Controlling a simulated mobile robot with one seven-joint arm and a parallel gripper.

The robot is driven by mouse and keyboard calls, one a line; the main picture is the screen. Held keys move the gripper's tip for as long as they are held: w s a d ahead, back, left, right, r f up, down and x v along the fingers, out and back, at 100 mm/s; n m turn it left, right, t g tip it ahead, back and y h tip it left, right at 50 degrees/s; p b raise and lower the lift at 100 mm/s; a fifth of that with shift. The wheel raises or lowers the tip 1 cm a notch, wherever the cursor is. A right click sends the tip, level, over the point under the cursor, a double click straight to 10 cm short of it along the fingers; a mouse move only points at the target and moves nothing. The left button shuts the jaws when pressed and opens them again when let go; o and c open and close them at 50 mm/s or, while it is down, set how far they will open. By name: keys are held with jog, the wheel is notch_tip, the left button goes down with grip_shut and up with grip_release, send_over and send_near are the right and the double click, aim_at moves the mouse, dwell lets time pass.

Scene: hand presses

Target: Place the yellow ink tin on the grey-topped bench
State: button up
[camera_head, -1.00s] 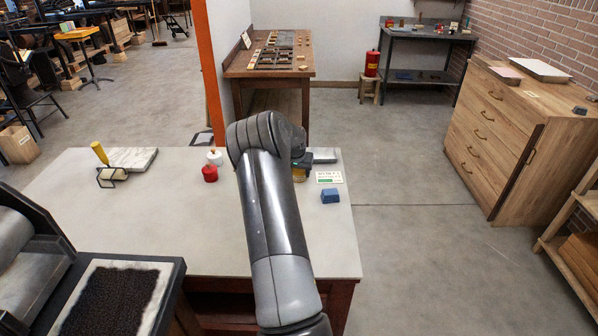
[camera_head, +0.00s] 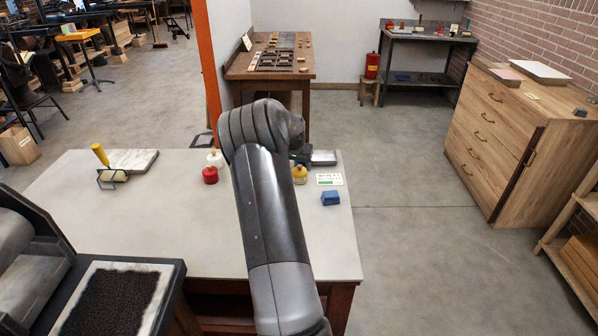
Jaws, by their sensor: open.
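The yellow ink tin (camera_head: 299,175) stands on the light grey top of the near bench (camera_head: 150,225), towards its right side. It has a dark upper part and is partly overlapped on the left by my arm. My gripper (camera_head: 302,158) shows only in part, as a dark shape just behind and above the tin. My forearm hides most of it. It is open, and I see no tin held in it. Whether a finger still touches the tin cannot be told.
A red tin (camera_head: 210,175) and a white one (camera_head: 215,158) stand left of my arm. A yellow-handled roller (camera_head: 104,165) is at left. The bench's front middle is clear.

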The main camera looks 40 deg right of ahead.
jog(key=s+a+r+n+t+y, duration=0.1)
jog(key=s+a+r+n, duration=0.15)
jog(key=a+r, duration=0.6)
jog(key=s+a+r+n+t+y, duration=0.1)
jog(key=s+a+r, duration=0.35)
jog(key=a, duration=0.75)
jog(key=s+a+r+n+y, duration=0.1)
jog(key=a+r, duration=0.8)
jog(key=a, duration=0.1)
jog(key=s+a+n+t+y, duration=0.1)
jog(key=s+a+n, duration=0.6)
jog(key=s+a, duration=1.3)
jog(key=s, duration=0.3)
